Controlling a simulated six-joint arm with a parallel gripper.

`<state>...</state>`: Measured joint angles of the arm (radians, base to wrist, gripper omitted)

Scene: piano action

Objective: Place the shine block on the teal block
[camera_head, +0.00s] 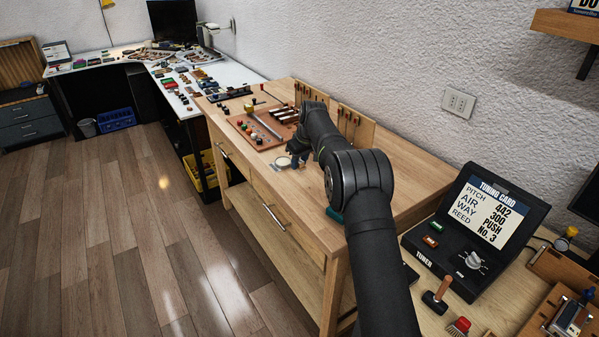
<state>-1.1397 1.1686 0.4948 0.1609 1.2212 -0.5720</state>
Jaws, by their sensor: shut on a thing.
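My gripper (297,159) is low over the wooden workbench, beside the brown board. I cannot pick out the shine block for certain in this view. A small teal patch (334,215) shows on the bench next to my forearm, nearer than the gripper. It may be the teal block, but my arm hides most of it.
A brown board (243,125) with several small coloured pieces and a metal bar lies left of my gripper. Wooden racks with tools (350,122) stand against the wall behind. The tuner (465,225) stands at right. The bench's front left strip is clear.

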